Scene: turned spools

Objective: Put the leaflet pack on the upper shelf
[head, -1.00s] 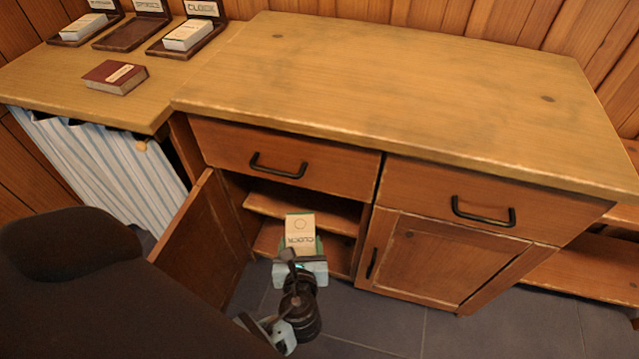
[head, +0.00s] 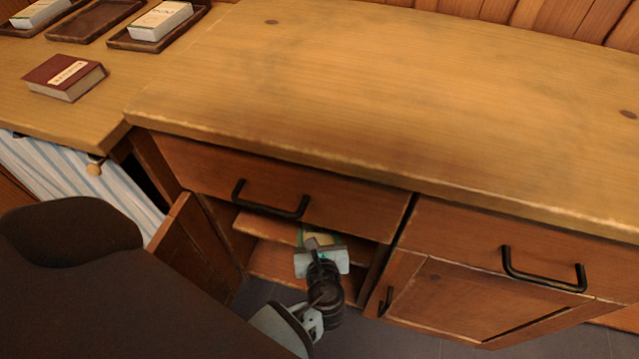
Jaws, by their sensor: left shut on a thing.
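The leaflet pack (head: 313,241), pale cream, is held by my left gripper (head: 320,254) at the open cupboard. Only a small part of the pack shows; the gripper and the drawer front hide the rest. The upper shelf (head: 262,226) is a wooden board below the left drawer, above the cupboard's lower board (head: 272,262). The pack is at about the level of the upper shelf in the picture; I cannot tell whether it touches it. My right gripper is not in view.
The open cupboard door (head: 190,245) stands left of the opening. The drawer (head: 280,185) with its black handle is close above my gripper. A dark red book-like box (head: 65,76) and trays with white packs (head: 160,20) are on the left counter. The main worktop (head: 370,95) is clear.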

